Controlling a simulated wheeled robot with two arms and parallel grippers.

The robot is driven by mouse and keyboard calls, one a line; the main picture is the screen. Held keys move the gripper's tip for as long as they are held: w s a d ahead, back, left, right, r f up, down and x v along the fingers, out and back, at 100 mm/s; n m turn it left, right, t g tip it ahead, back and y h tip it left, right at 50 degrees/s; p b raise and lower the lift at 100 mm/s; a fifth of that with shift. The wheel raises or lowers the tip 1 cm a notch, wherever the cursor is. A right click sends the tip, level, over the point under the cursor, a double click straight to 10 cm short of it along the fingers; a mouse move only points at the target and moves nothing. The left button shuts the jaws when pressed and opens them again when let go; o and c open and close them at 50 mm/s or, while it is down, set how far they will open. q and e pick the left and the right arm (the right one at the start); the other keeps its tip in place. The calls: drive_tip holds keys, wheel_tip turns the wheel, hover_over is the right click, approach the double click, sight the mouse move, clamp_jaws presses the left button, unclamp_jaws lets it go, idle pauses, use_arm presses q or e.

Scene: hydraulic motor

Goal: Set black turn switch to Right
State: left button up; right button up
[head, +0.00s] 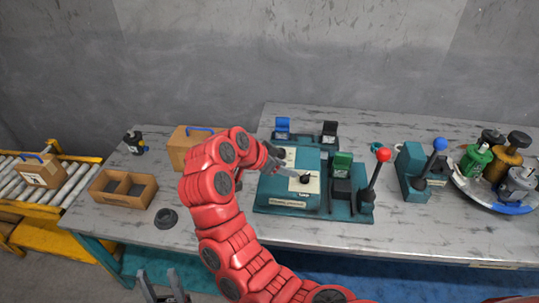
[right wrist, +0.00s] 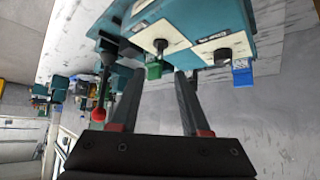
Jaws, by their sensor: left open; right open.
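A teal control box (head: 287,196) stands on the table. A black turn knob (head: 305,178) sits on its white label plate. In the right wrist view, seen upside down, two black knobs show on white plates: one (right wrist: 160,45) beyond my fingertips, one (right wrist: 222,53) to their right. I cannot read which way either points. My right gripper (head: 287,172) is open above the box, its fingers close to the knob in the head view. In its wrist view the gripper (right wrist: 160,76) has nothing between the fingers. My left gripper (head: 164,287) is open and empty at the bottom, off the table.
Around the box are a blue switch (head: 282,125), a black switch (head: 329,130), a green switch (head: 342,162) and a red-ball lever (head: 383,155). A blue-ball lever (head: 440,145) and a round tray (head: 490,203) stand right. A cardboard organizer (head: 105,197) lies left.

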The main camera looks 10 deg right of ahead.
drive_tip(key=p+v, duration=0.4)
drive_tip(key=v, duration=0.3)
drive_tip(key=shift+r+p, duration=0.25)
drive_tip(key=shift+p, duration=0.15)
